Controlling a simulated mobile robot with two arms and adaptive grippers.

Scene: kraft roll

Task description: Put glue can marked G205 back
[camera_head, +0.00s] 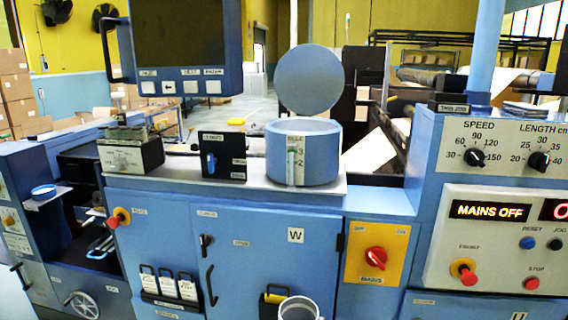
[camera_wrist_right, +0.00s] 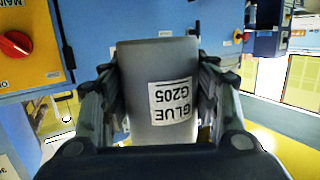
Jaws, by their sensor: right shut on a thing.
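The grey glue can (camera_wrist_right: 140,95) is between the fingers of my right gripper (camera_wrist_right: 158,72) in the right wrist view. Its white label reads GLUE G205 and appears upside down there. In the head view only the can's open rim and upper wall (camera_head: 299,310) show at the bottom edge, in front of the blue cabinet (camera_head: 260,255). My right gripper is shut on the can; it is not seen in the head view. My left gripper is in neither view. A spot on the machine marked for this can is not recognisable.
A round blue pot (camera_head: 305,155) with a level gauge stands on the ledge, its round lid (camera_head: 309,79) raised behind. Black holders with white tags (camera_head: 167,284) hang on the cabinet front. The yellow mains switch panel (camera_head: 376,253) and a control panel (camera_head: 500,240) reading MAINS OFF are right.

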